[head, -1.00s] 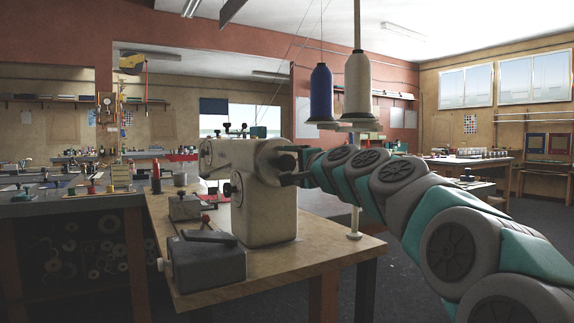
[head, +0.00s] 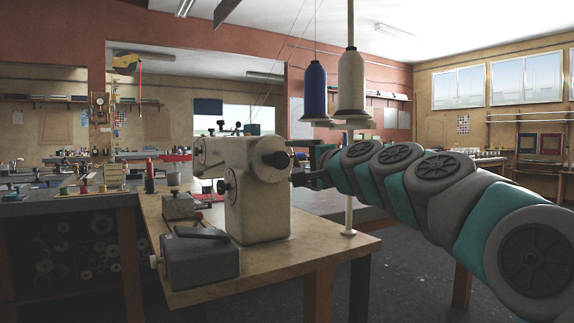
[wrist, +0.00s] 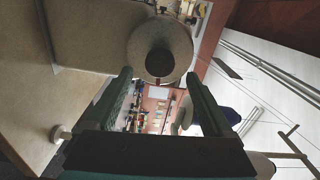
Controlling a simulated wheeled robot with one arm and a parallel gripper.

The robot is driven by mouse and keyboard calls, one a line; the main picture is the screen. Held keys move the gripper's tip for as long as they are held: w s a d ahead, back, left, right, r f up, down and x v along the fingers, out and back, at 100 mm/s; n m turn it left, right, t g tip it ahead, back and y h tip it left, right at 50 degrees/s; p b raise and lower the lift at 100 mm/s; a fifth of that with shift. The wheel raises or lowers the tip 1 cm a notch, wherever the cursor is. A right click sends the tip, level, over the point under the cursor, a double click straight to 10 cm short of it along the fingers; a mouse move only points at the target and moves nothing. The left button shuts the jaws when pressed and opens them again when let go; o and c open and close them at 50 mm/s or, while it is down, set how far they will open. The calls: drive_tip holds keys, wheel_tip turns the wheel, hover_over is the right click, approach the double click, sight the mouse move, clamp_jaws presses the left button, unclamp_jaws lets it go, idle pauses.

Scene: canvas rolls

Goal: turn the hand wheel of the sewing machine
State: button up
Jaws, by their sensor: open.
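The cream sewing machine (head: 255,208) stands upright on the wooden table. Its hand wheel (head: 264,171), a round cream disc with a dark hub, is on the upper right end. The hand wheel (wrist: 180,42) also shows in the wrist view, beyond my fingertips, its dark hub facing me. My gripper (head: 299,170) is to the right of the wheel in the head view, apart from it by a small gap. In the wrist view my gripper (wrist: 159,76) is open, fingers spread to the two sides below the hub, with nothing between them.
A grey box-shaped device (head: 200,260) sits at the table's front left corner.

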drive_tip(key=shift+s+d, duration=0.4)
drive_tip(key=shift+s, duration=0.2)
